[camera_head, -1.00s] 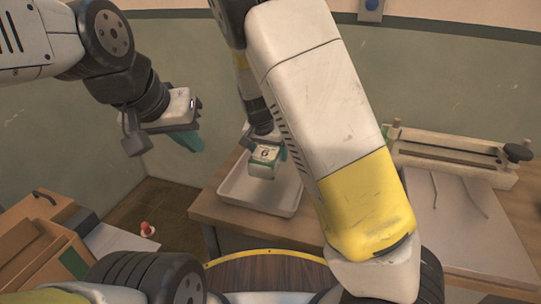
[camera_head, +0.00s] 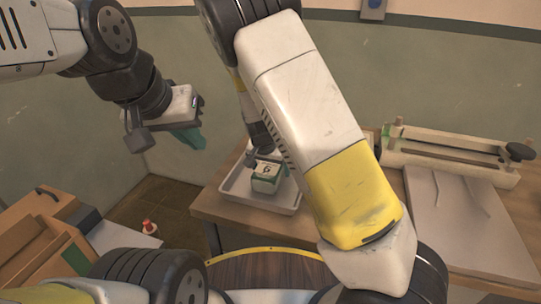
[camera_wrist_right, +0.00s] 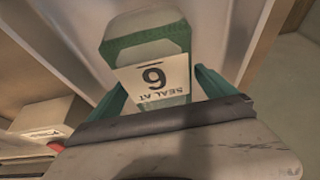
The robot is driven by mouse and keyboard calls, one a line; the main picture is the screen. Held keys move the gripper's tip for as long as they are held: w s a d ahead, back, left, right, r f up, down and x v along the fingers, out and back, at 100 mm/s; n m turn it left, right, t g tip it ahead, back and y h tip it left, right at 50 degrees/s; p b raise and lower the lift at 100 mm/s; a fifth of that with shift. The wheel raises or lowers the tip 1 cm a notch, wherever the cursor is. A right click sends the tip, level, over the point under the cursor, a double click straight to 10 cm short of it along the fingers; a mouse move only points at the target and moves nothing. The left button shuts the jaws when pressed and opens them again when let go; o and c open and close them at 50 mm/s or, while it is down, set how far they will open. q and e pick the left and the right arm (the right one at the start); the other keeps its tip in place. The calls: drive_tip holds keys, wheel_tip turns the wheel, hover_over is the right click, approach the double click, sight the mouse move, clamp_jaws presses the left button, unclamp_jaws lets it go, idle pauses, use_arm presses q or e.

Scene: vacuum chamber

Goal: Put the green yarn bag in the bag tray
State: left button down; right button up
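My right forearm hides part of the tray's right side. My left gripper (camera_head: 190,138) hangs empty at upper left, its teal fingers overlapping in view.
A clamp-like frame (camera_head: 450,152) with a dark knob and a grey board (camera_head: 465,220) stand on the table at right. Brown wooden boxes (camera_head: 40,235) are at lower left, with a small red-and-white object (camera_head: 150,228) beside them. The tray around the bag looks empty.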

drive_tip(key=shift+r, duration=0.1)
drive_tip(key=v, duration=1.1)
drive_tip(key=shift+s+a+r, duration=0.1)
drive_tip(key=shift+r, duration=0.25)
drive_tip(key=s+d+r+n+t+y, duration=0.1)
drive_tip(key=s+d+r+n, duration=0.1)
drive_tip(key=s+d+r, duration=0.6)
drive_tip(key=s+d+r+n+y, duration=0.2)
drive_tip(key=s+d+r, duration=0.6)
drive_tip(key=s, duration=0.5)
drive_tip(key=shift+s+r+t+y, duration=0.2)
drive_tip(key=shift+r+t+y, duration=0.1)
drive_tip(key=shift+t, duration=0.1)
